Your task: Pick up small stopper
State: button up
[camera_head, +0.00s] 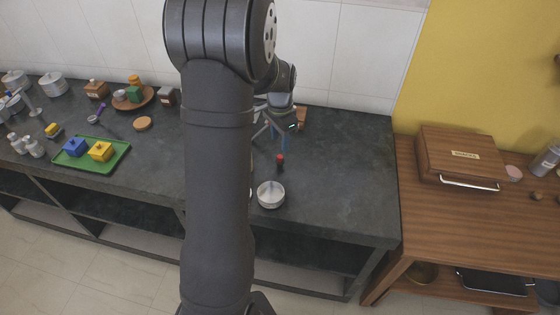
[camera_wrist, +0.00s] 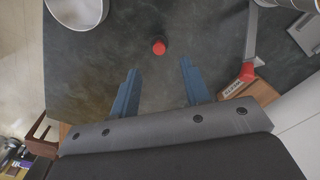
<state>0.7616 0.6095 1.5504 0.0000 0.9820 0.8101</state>
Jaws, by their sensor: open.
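A small red stopper (camera_wrist: 159,47) stands alone on the dark counter in the wrist view, just beyond my fingertips and roughly centred between them. A small red-topped piece (camera_head: 280,159) in the head view appears to be the same stopper, with a darker lower part. My gripper (camera_wrist: 159,67) is open and empty, its two blue fingers spread apart. In the head view my gripper (camera_head: 277,140) hangs over the counter behind the stopper, partly hidden by my arm.
A pale round bowl (camera_head: 271,195) stands in front of the stopper; it also shows in the wrist view (camera_wrist: 77,8). A grey bar with a red end (camera_wrist: 248,70) and a labelled wooden block (camera_wrist: 238,87) lie to the right in the wrist view. The counter's right part (camera_head: 345,175) is clear.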

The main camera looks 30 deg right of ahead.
aim_at(280, 156)
notch_tip(280, 156, down, 8)
jog(key=shift+f, duration=0.2)
jog(key=c, duration=0.9)
